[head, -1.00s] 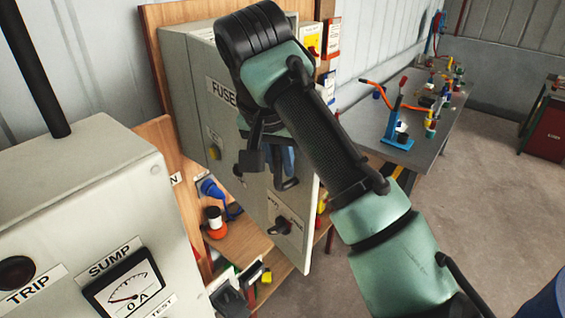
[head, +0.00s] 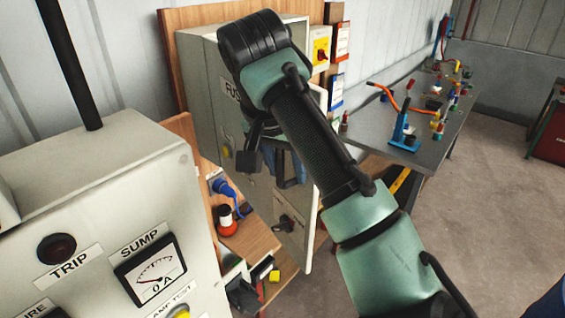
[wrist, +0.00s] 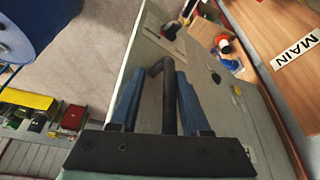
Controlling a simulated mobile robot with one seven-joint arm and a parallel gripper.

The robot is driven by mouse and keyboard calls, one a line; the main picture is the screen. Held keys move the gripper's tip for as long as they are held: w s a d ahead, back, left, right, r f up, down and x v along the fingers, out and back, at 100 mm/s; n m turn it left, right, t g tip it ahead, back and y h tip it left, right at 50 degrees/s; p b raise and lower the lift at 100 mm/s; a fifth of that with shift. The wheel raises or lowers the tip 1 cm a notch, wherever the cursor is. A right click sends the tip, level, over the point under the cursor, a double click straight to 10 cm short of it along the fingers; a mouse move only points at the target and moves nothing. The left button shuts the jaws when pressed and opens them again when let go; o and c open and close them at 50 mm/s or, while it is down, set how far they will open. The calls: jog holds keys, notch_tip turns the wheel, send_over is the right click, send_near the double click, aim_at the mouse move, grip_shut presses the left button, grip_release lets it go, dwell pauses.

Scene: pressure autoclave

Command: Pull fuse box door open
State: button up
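The grey fuse box door (head: 264,207) shows in the head view, partly covered by my arm. It appears to stand ajar, its free edge swung out from the box (head: 198,85). The same door panel (wrist: 222,125) fills the middle of the wrist view, with a pale edge against the floor. My gripper (wrist: 162,75) has its two blue fingers on either side of the black door handle (wrist: 169,105). The right finger lies close beside the bar. A gap seems to show on the left, so I cannot tell whether the grip is closed. In the head view the gripper (head: 288,165) is mostly hidden.
A grey panel with a SUMP meter (head: 150,272) stands close at lower left. A wooden shelf (head: 252,243) with a red-orange item (head: 226,220) lies below the box. A workbench (head: 372,130) with tools is behind on the right. The floor (head: 480,220) at right is clear.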

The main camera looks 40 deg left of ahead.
jog(key=shift+r, duration=0.1)
jog(key=shift+a, duration=0.2)
jog(key=shift+s+a+r, duration=0.1)
jog(key=shift+r, duration=0.1)
jog(key=b+v, duration=0.2)
jog(key=v, duration=1)
jog(key=shift+s+d+r+b, duration=0.15)
jog(key=shift+d+r+b, duration=0.1)
jog(key=shift+d+b, duration=0.2)
